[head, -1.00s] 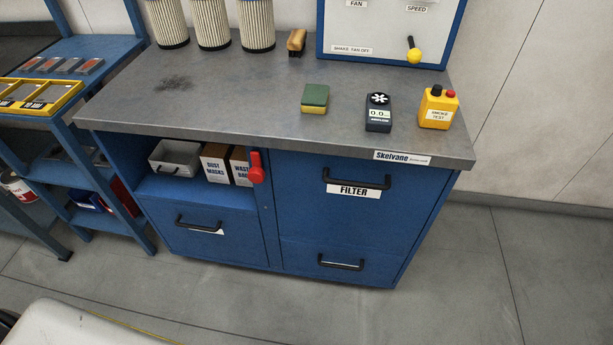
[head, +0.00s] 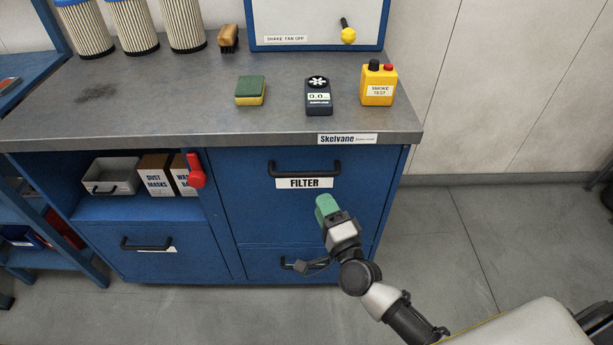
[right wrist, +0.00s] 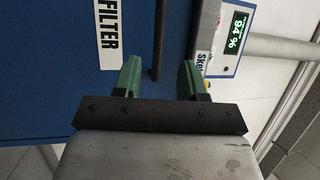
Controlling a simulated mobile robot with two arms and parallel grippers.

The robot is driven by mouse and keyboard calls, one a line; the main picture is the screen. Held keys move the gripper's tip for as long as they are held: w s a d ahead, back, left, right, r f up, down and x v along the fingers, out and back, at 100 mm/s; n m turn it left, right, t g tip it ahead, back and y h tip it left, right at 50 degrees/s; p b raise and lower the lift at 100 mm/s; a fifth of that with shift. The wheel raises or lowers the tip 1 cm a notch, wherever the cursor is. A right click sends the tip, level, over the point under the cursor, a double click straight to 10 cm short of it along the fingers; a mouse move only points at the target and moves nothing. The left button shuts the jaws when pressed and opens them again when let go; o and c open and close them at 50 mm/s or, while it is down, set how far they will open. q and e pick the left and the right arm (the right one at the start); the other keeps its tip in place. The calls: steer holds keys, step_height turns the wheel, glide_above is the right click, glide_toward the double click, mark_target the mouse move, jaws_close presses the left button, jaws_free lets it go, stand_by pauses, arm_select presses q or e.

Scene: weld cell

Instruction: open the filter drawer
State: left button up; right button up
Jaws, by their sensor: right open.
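The filter drawer (head: 250,205) is a blue front in the grey-topped cabinet, shut flush, with a white FILTER label (head: 304,183) and a black bar handle (head: 304,168). My right gripper (head: 326,206) has green fingers and is in front of the drawer, below and right of the handle in the head view. In the right wrist view the gripper (right wrist: 165,78) is open, its fingers apart. The handle (right wrist: 160,40) shows as a dark bar beyond and between the fingers, and I see no contact. My left gripper is out of view.
A red lever (head: 195,172) sits left of the drawer. A lower drawer handle (head: 300,265) is partly behind my right arm. The worktop (head: 200,110) holds a sponge (head: 250,90), a dark meter (head: 318,97) and a yellow smoke tester (head: 378,83). Floor at right is clear.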

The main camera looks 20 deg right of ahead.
mark_target(307, 172)
steer(key=x, duration=1)
jaws_close()
